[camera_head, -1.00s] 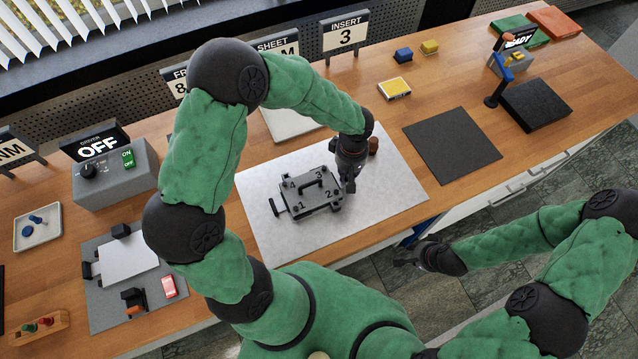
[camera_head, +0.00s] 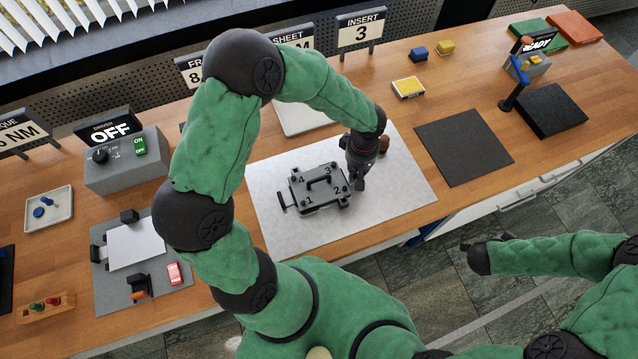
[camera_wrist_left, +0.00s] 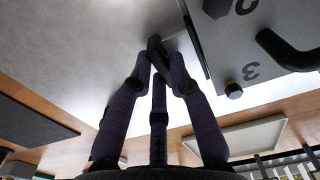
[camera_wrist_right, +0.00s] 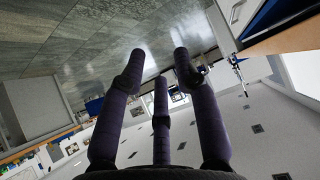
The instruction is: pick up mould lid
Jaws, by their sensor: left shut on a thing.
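The mould lid (camera_head: 310,193) is a grey plate with numbered corners, bolts and a black arched handle. It sits on the mould on a pale mat (camera_head: 400,195). In the left wrist view the lid (camera_wrist_left: 220,45) fills the upper right, with its handle (camera_wrist_left: 290,50) and a corner bolt (camera_wrist_left: 233,90). My left gripper (camera_head: 359,183) is low over the mat, just right of the lid and apart from its handle. Its fingers are closed on a small dark piece (camera_wrist_left: 155,44), which I cannot identify. My right gripper (camera_wrist_right: 158,55) is open and empty, away from the bench over the floor.
A dark square mat (camera_head: 464,147) lies right of the pale mat. A brown cylindrical thing (camera_head: 384,143) stands just behind my left gripper. A driver box (camera_head: 125,160) reading OFF stands at the left. Sign stands line the back. Bare wood lies between the mats.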

